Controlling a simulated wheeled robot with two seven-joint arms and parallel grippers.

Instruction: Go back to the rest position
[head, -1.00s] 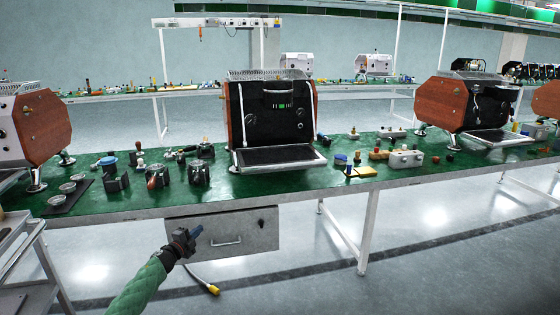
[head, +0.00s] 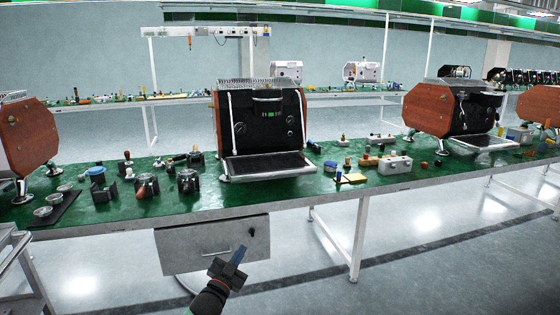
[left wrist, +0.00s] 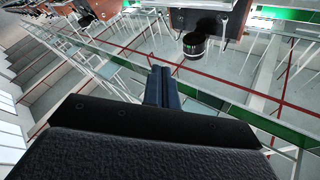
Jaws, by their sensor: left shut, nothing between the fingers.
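My left gripper (head: 236,260) is low in the head view, in front of the bench's drawer and below the bench top. Its dark blue fingers are together, with nothing between them. In the left wrist view the shut fingers (left wrist: 162,86) point away over the floor, apart from any object. My right gripper is not in view.
The green-topped bench (head: 130,208) carries an espresso machine (head: 262,130) and several small tools and parts. A grey drawer (head: 190,246) hangs under it. A metal cart (head: 12,250) stands at the lower left. The floor at the front right is clear.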

